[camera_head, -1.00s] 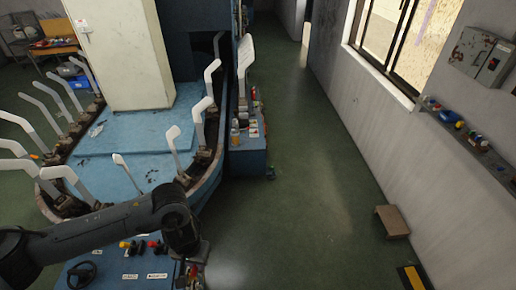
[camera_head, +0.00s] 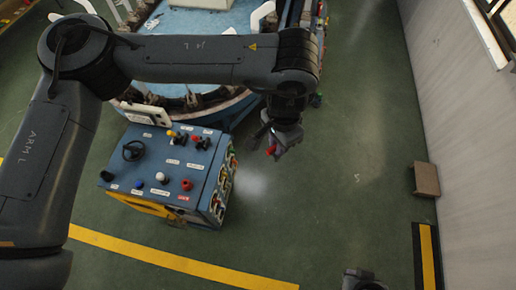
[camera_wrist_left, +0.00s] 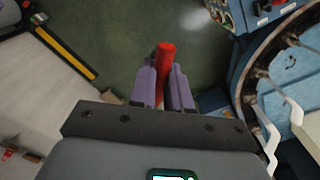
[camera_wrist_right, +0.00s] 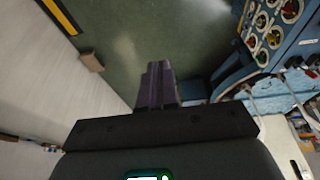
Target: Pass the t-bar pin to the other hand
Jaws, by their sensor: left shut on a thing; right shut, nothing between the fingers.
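The red t-bar pin (camera_wrist_left: 166,50) is held between the purple fingers of my left gripper (camera_wrist_left: 165,85) in the left wrist view, its rounded red end sticking out past the fingertips. In the head view my left gripper (camera_head: 281,140) hangs over the floor right of the control box, with a bit of red pin (camera_head: 271,150) showing. The pin's far end is hidden by the fingers. My right gripper (camera_wrist_right: 157,85) is shut and empty in the right wrist view, apart from the pin. A dark part at the bottom edge of the head view may belong to my right arm.
A blue control box (camera_head: 150,195) with knobs and a wheel stands left of the left gripper. The blue boarding machine (camera_head: 195,28) is behind it. A small brown step (camera_head: 426,179) stands by the right wall. The green floor between is clear.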

